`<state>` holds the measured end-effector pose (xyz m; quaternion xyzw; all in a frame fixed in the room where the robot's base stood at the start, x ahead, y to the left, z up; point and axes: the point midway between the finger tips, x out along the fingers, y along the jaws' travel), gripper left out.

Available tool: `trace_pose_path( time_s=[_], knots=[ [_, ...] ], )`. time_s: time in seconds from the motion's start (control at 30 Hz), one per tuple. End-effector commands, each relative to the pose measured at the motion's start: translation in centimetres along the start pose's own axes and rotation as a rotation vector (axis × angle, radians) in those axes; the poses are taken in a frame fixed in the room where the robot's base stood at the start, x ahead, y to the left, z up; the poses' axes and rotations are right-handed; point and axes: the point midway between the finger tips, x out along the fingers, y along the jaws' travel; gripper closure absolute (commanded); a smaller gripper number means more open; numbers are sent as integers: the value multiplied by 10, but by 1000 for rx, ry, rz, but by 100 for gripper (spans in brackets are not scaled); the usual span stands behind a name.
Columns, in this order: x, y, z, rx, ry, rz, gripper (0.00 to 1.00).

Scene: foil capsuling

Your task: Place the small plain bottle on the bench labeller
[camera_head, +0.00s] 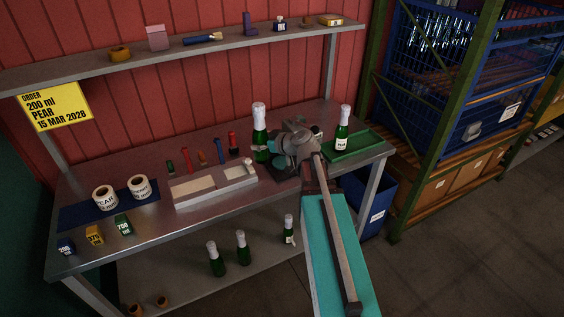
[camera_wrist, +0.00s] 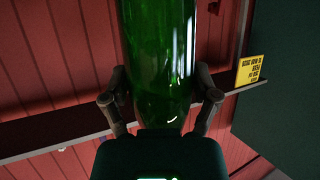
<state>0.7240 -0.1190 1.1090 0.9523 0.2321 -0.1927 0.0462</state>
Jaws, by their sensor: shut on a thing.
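A green glass bottle (camera_head: 260,138) with a silver-white foil top stands upright at my gripper (camera_head: 274,146), above the right half of the bench. In the wrist view the bottle (camera_wrist: 160,50) is between both fingers of my gripper (camera_wrist: 161,98), which is shut on it. No label shows on the visible glass. The likely bench labeller, a long pale grey device (camera_head: 208,186) with a raised block at its right end, lies on the bench to the left of and nearer than the bottle. The bottle's right side is partly hidden by my gripper in the head view.
Two label rolls (camera_head: 105,198) sit on a blue mat at left, near coloured size blocks (camera_head: 95,235). Small coloured tools (camera_head: 187,158) lie behind the labeller. Several bottles (camera_head: 243,248) stand below.

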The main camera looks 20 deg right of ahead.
Motion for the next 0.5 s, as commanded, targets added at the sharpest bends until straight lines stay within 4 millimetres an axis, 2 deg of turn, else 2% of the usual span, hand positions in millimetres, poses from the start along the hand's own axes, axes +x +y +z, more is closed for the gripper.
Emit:
trace_pose_path(
  time_s=[0.5],
  knots=[
    [-84,67,15,-25,-3,-68,83]
  ],
)
